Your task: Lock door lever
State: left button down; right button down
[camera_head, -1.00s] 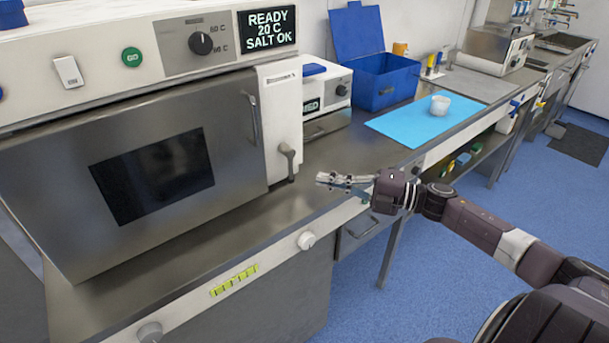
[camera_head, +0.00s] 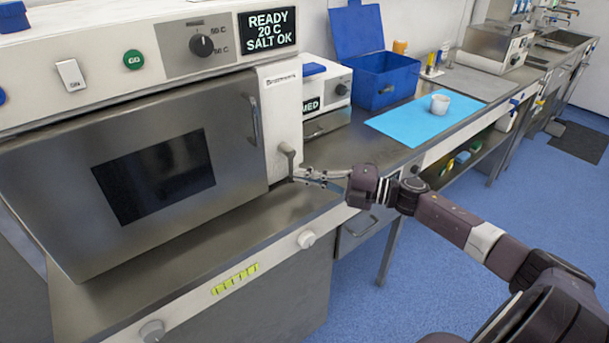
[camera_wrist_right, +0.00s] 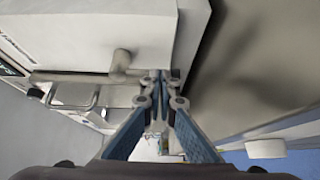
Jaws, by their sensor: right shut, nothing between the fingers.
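The grey door lever (camera_head: 288,160) sits on the white panel right of the oven-like machine's steel door (camera_head: 228,165), pointing down. The door, with its dark window, looks closed. My right gripper (camera_head: 301,176) is shut and empty, its tips close to the lever's lower end on the right. In the right wrist view the shut fingertips (camera_wrist_right: 161,77) are beside the white panel, near the lever's round pivot (camera_wrist_right: 122,62). I cannot tell whether they touch the lever. My left gripper is not in view.
The steel counter (camera_head: 205,240) below the door is clear. A white knob (camera_head: 306,239) sticks out from its front edge. A small white device (camera_head: 327,88), a blue box (camera_head: 385,85) and a white cup (camera_head: 440,104) on a blue mat (camera_head: 405,125) stand to the right.

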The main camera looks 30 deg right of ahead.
jog(key=shift+a+f+m+t+y+b, duration=0.15)
jog(key=shift+a+m+t+y+b, duration=0.2)
jog(key=shift+m, duration=0.15)
jog(key=shift+s+a+f+m+t+b, duration=0.15)
jog(key=shift+a+m+t+b, duration=0.35)
jog(key=shift+m, duration=0.6)
jog(key=m+t, duration=0.1)
jog(key=a+m+t, duration=0.1)
jog(key=m, duration=0.1)
jog(key=shift+a, duration=0.3)
jog(key=m, duration=0.1)
jog(key=a+m+t, duration=0.1)
jog(key=m, duration=0.1)
jog(key=r+m+t+h, duration=0.1)
jog(key=shift+s+a+r+m+t, duration=0.1)
jog(key=shift+a+m+t, duration=0.2)
jog(key=shift+a, duration=0.1)
jog(key=m+h, duration=0.1)
jog(key=m, duration=0.1)
jog(key=a+r+m+t+h, duration=0.1)
jog(key=m, duration=0.1)
jog(key=m+t+h+p, duration=0.1)
jog(key=m, duration=0.1)
jog(key=shift+a+r+t, duration=0.25)
jog(key=shift+f, duration=0.15)
